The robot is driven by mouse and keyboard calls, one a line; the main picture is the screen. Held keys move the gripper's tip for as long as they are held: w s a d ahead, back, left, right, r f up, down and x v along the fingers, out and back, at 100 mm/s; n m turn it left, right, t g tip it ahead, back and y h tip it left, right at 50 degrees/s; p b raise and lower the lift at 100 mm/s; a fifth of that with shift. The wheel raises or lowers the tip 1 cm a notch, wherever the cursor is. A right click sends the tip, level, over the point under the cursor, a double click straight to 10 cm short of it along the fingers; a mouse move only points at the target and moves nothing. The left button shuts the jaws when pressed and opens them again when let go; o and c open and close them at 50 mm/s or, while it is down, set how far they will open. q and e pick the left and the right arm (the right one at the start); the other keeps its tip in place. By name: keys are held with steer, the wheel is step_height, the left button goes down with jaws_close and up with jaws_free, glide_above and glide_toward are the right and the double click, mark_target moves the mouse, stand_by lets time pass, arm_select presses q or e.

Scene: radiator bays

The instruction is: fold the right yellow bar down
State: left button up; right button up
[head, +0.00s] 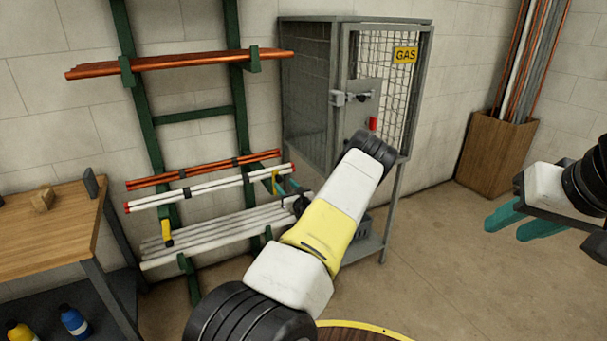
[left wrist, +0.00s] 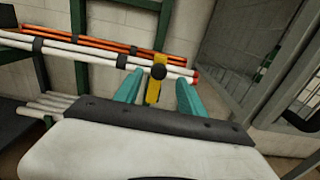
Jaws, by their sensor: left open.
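The right yellow bar (head: 275,183) stands upright at the right end of the rack's middle tier, in front of the white pipes. In the left wrist view the bar (left wrist: 153,91) carries a black knob and lies between the teal fingertips. My left gripper (head: 286,184) is open around it; I cannot tell whether either finger touches it. My forearm hides part of this area in the head view. The left yellow bar (head: 167,236) hangs down at the left post. My right gripper (head: 507,226) is at the right, open and empty, away from the rack.
White and orange pipes (head: 205,187) lie on the green rack (head: 243,125). A grey gas cage (head: 312,95) stands close to the right. A wooden workbench (head: 45,232) is at the left. A wooden box (head: 490,155) of tall pipes stands back right. The right floor is clear.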

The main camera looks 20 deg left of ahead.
mark_target(280, 180)
arm_select(q)
steer(key=x, duration=0.6)
steer(key=shift+a, duration=0.1)
steer(key=shift+c, duration=0.5)
jaws_close()
stand_by(0.8)
